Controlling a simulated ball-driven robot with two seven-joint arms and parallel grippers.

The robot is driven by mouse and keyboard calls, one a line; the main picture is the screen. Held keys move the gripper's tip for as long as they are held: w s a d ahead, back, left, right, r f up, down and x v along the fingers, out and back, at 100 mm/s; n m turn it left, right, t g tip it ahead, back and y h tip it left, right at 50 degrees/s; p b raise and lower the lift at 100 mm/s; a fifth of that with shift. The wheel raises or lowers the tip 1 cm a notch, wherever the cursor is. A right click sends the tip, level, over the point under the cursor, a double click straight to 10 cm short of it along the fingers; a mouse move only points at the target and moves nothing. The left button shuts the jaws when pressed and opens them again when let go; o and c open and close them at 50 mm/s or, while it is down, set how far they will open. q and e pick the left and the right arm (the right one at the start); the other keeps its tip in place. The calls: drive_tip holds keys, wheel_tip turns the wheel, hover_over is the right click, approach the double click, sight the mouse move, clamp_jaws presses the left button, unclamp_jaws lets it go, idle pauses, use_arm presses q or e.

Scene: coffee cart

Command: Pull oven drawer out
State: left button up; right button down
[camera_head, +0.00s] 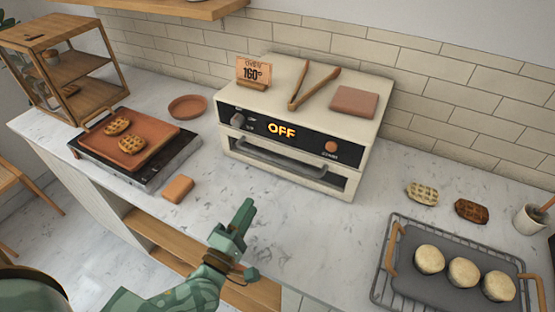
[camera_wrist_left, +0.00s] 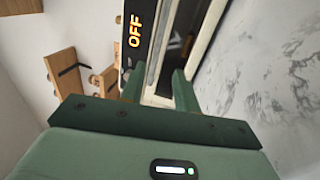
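The cream oven (camera_head: 300,115) stands on the counter against the tiled wall, its display glowing "OFF". Its front drawer, with a grey bar handle (camera_head: 280,162) across a dark opening, looks closed. My green left gripper (camera_head: 243,212) is over the counter in front of the oven, apart from the handle. In the left wrist view the oven front (camera_wrist_left: 150,50) is turned on its side, and the two fingers (camera_wrist_left: 157,85) are spread with nothing seen between them. My right gripper is not in view.
A hot plate (camera_head: 160,175) with a waffle tray is at left, with a small brown block (camera_head: 178,189) near it. At right, a rack (camera_head: 385,285) holds a grey tray with three round buns. Tongs (camera_head: 312,85) lie on the oven. The counter before the oven is mostly clear.

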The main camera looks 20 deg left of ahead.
sight(278, 160)
use_arm(q)
drive_tip(key=x, duration=1.6)
drive_tip(key=shift+d, duration=0.1)
drive_tip(key=shift+s, duration=0.1)
clamp_jaws()
